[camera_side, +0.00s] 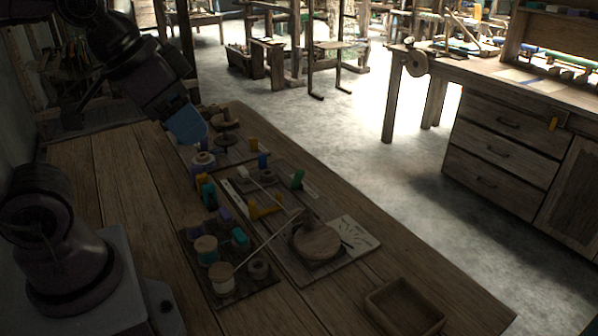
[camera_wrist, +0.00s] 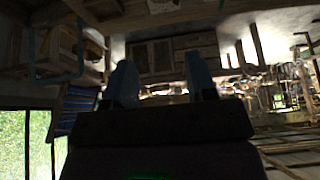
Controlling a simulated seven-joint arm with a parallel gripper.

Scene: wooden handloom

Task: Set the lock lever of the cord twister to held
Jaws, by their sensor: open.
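A dark board (camera_side: 286,263) on the bench carries a round wooden disc (camera_side: 316,241) with a short upright post; it looks like the cord twister. A yellow-orange angled piece (camera_side: 265,211) lies just behind the disc and may be the lock lever, but its setting is too small to tell. Pale rods run across this area. My gripper (camera_side: 187,125) is raised above the far left of the bench, well apart from the disc and the yellow-orange piece. In the wrist view its two blue fingers (camera_wrist: 161,82) stand wide apart with nothing between them; no twister shows there.
A spool board (camera_side: 215,293) with several spools sits in front left of the disc. Another board with pegs and a dark round part (camera_side: 225,138) lies under my gripper. An empty wooden tray (camera_side: 404,307) is at front right. A pale card (camera_side: 357,236) lies beside the disc.

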